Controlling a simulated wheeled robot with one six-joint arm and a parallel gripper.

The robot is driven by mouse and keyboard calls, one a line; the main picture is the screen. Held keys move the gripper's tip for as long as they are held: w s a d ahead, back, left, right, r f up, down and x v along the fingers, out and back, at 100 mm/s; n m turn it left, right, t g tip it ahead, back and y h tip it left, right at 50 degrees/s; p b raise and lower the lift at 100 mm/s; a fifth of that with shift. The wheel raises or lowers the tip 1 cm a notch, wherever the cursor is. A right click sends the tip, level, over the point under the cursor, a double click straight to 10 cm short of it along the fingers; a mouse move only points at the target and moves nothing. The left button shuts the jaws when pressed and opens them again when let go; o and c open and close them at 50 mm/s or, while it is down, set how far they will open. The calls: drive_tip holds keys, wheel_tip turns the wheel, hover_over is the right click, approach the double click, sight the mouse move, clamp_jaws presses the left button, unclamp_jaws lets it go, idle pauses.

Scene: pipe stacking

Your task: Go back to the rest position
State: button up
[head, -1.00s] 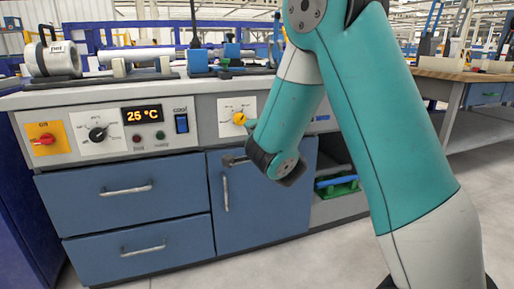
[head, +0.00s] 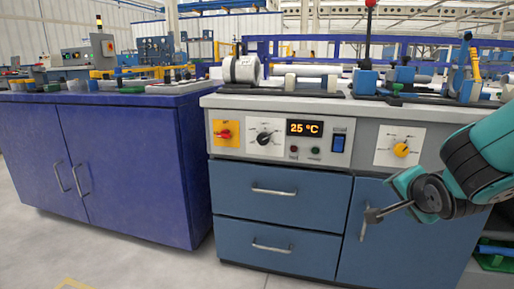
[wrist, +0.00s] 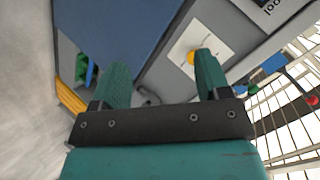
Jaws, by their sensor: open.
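My gripper (wrist: 160,80) shows in the wrist view with its two green fingers spread wide apart and nothing between them. In the head view my gripper (head: 376,214) is at the right, in front of the grey and blue workbench (head: 283,205), near the cabinet door handle. I cannot tell from these views whether it touches the handle. The rest of the arm runs off the right edge of the head view.
The workbench has a control panel with a temperature display (head: 311,129), a yellow knob (head: 401,150) and a red switch (head: 224,134). Pipe pieces and fixtures lie on its top. A dark blue cabinet (head: 120,165) stands to the left. The floor in front (head: 150,262) is clear.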

drive_tip(key=s+a+r+n+g+y+p, duration=0.1)
drive_tip(key=s+a+r+n+g+y, duration=0.1)
drive_tip(key=s+a+n+g, duration=0.35)
drive_tip(key=s+a+r+n+g+y+p, duration=0.1)
drive_tip(key=s+a+r+n+g+y, duration=0.1)
drive_tip(key=s+a+n, duration=0.7)
drive_tip(key=s+a+r+n+g+y+p, duration=0.2)
drive_tip(key=s+a+r+n+g+y, duration=0.3)
drive_tip(key=s, duration=0.6)
wheel_tip(320, 180, up, 35)
drive_tip(key=d+t+h+p, duration=0.1)
drive_tip(key=d+h+p, duration=0.1)
drive_tip(key=p, duration=3.5)
drive_tip(key=shift+w+d, duration=0.25)
drive_tip(key=shift+w, duration=0.05)
drive_tip(key=shift+f, duration=0.1)
